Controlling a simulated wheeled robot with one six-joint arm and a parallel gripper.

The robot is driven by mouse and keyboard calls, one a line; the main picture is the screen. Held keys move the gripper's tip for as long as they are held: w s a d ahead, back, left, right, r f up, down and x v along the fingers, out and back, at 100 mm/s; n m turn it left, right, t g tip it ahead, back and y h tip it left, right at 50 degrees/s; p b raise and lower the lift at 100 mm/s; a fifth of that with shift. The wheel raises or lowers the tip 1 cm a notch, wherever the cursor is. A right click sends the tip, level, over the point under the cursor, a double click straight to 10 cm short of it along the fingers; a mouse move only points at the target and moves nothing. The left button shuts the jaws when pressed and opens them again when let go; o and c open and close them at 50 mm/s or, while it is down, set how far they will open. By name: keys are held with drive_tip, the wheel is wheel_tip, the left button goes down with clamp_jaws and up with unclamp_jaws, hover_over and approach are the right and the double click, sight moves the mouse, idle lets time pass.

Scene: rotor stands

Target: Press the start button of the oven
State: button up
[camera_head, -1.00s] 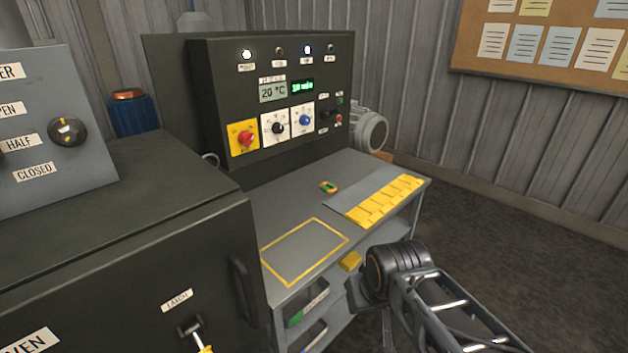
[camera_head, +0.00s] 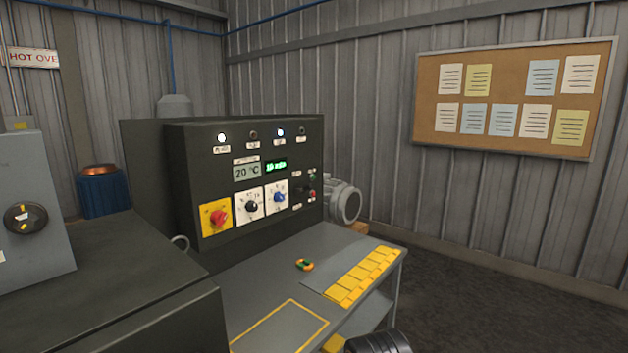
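The oven's dark control panel (camera_head: 184,170) stands behind the grey bench. On its right side are a small green button (camera_head: 313,177) and a small red button (camera_head: 312,197); their labels are too small to read. A display (camera_head: 247,171) reads 20 °C, and a green-lit display (camera_head: 276,166) seems to read 10 min. Below are a red knob on a yellow plate (camera_head: 218,217), a black knob (camera_head: 251,206) and a blue knob (camera_head: 280,197). Only a dark piece of my arm shows at the bottom edge; my gripper is out of view.
The grey bench (camera_head: 240,295) holds a small green and orange item (camera_head: 304,265) and a row of yellow pieces (camera_head: 362,276). The dark oven body (camera_head: 100,275) fills the lower left. A motor (camera_head: 343,201) sits right of the panel. Floor at right is clear.

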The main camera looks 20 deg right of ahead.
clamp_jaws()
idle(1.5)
